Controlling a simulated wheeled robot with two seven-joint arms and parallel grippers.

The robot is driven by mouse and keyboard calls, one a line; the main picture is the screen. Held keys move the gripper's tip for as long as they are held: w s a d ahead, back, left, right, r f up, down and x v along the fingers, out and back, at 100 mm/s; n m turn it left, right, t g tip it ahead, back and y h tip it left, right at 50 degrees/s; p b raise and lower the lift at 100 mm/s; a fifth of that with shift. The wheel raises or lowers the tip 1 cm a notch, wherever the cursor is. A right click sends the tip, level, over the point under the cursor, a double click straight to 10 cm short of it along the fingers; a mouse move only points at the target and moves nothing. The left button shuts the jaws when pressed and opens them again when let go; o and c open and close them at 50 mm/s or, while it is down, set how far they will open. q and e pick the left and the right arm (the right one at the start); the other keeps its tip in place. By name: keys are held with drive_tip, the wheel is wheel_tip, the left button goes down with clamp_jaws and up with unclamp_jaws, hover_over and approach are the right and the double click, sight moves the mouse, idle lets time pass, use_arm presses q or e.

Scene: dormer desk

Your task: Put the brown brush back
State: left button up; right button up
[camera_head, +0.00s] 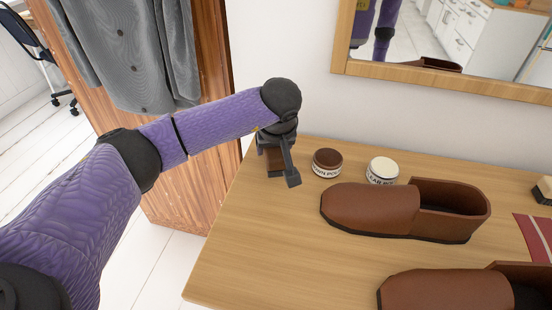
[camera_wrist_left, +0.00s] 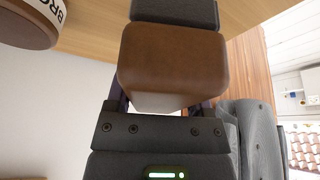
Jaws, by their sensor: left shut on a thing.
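The brown brush (camera_wrist_left: 172,55) shows in the left wrist view as a rounded brown block between the fingers of my left gripper. In the head view a bit of the brush (camera_head: 275,158) shows beneath my left wrist, mostly hidden by the gripper. My left gripper (camera_head: 278,172) is shut on it, low over the back left part of the desk. I cannot tell whether the brush touches the desk. My right gripper is not in view.
On the wooden desk (camera_head: 250,245), a brown polish tin (camera_head: 327,162) and a white-topped tin (camera_head: 382,170) stand right of my left gripper. Two brown shoes (camera_head: 370,208) (camera_head: 450,292) lie further right, with a striped red cloth (camera_head: 535,238) and a pale-topped block (camera_head: 543,190) at the edge.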

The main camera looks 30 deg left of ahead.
use_arm(q)
wheel_tip(320, 180, down, 3)
drive_tip(key=shift+r+b, duration=0.1)
drive_tip(key=shift+b, duration=0.3)
drive_tip(key=shift+r, duration=0.1)
drive_tip(key=o, duration=1)
drive_tip(key=shift+o, duration=0.4)
drive_tip(key=p+v, duration=0.5)
drive_tip(key=v, duration=0.6)
drive_tip(key=shift+r, duration=0.25)
drive_tip(key=shift+s+d+r, duration=0.1)
drive_tip(key=shift+d+r, duration=0.05)
drive_tip(key=shift+r, duration=0.1)
